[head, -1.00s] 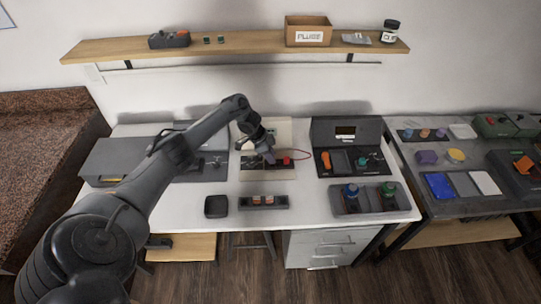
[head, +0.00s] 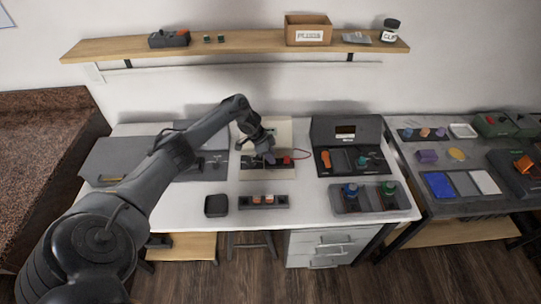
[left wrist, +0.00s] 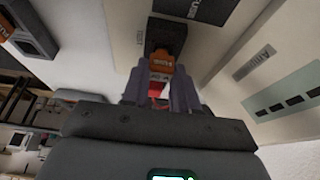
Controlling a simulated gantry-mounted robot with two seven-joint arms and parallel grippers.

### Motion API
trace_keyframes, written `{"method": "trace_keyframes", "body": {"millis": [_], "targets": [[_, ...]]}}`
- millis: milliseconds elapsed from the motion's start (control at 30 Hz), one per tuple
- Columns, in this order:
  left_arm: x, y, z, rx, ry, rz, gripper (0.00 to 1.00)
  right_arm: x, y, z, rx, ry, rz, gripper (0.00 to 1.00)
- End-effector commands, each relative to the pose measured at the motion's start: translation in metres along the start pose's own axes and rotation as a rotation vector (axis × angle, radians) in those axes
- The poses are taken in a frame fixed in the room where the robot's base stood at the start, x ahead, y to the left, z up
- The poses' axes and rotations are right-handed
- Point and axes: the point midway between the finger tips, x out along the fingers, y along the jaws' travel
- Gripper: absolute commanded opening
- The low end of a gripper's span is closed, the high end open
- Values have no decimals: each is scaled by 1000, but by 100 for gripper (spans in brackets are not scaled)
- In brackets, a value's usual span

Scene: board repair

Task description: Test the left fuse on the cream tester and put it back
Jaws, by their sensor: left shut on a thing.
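The cream tester (head: 284,135) stands at the back middle of the white table, with a dark strip and a red part (head: 286,160) on its front. My left gripper (head: 269,158) is over that strip, pointing down. In the left wrist view, my left gripper (left wrist: 160,92) is shut on an orange fuse (left wrist: 161,61) with a pale label band. The fuse's far end is at a dark block (left wrist: 167,34) on the cream surface; I cannot tell whether it is seated. My right gripper is not in view.
A dark holder (head: 282,203) with orange pieces lies in front of the tester, beside a small black box (head: 216,206). An open dark case (head: 346,128) and a grey tray (head: 370,205) with blue and green knobs stand to the right. A thin red wire runs right of the tester.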

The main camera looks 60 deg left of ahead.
Motion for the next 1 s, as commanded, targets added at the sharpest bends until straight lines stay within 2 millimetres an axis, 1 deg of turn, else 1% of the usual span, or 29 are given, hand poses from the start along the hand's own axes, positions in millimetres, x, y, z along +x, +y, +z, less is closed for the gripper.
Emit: {"method": "trace_keyframes", "body": {"millis": [633,833,867,1000], "targets": [[8,0,3,0,0,0,0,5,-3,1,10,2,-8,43],[8,0,3,0,0,0,0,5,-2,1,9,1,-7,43],[7,0,3,0,0,0,30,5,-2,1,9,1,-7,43],[7,0,3,0,0,0,51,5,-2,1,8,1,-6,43]]}}
